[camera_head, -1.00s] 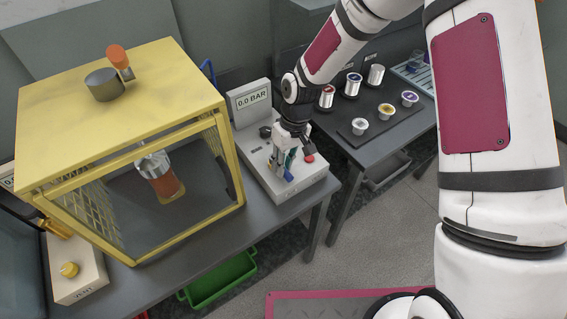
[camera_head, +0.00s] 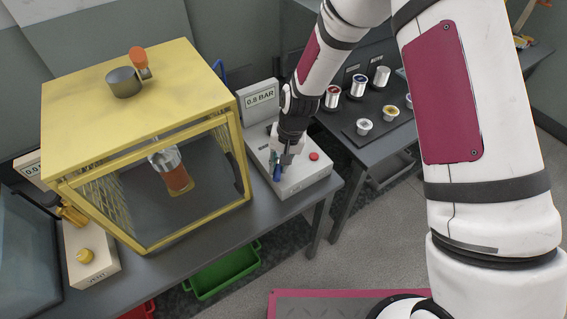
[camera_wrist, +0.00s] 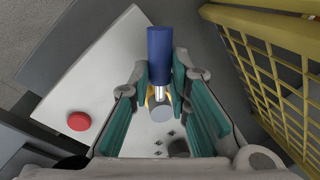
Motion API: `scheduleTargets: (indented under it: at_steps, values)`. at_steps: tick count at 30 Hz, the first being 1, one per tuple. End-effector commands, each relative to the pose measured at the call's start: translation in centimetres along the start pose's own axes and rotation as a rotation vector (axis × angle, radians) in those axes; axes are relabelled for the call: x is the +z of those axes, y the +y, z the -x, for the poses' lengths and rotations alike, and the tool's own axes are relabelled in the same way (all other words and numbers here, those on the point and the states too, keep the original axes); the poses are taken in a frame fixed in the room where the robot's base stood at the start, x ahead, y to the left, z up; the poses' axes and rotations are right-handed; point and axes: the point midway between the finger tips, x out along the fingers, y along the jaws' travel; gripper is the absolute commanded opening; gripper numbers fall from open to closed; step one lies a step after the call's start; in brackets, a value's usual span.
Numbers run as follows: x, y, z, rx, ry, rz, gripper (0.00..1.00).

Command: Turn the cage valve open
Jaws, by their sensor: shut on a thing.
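The cage valve has a blue lever (camera_wrist: 160,55) on a silver stem with a round grey hub (camera_wrist: 162,113). It sits on a white control box (camera_head: 318,178) beside the yellow cage (camera_head: 130,75). My gripper (camera_wrist: 160,75) is shut on the blue lever, with a teal-padded finger on each side. In the head view my gripper (camera_head: 281,163) covers much of the valve, and only part of the blue lever (camera_head: 277,174) shows. The display (camera_head: 260,98) behind the box reads 0.8 BAR. A can with an amber lower part (camera_head: 178,178) is inside the cage.
A red button (camera_head: 314,156) is on the same box, right of my gripper. The cage's mesh side (camera_wrist: 280,80) is close on the right in the wrist view. A side table with a dark tray (camera_head: 375,128) of cans and cups stands right. A green crate (camera_head: 225,273) is below.

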Motion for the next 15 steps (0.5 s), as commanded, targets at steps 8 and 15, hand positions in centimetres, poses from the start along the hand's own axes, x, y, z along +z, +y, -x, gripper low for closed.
scheduleTargets:
  at_steps: [8, 15]
  values:
    - [0.0, -1.3, -0.1, -0.001, 0.050, -0.233, 0.00]
    - [-0.2, -1.9, -0.2, -0.002, 0.079, -0.381, 0.00]
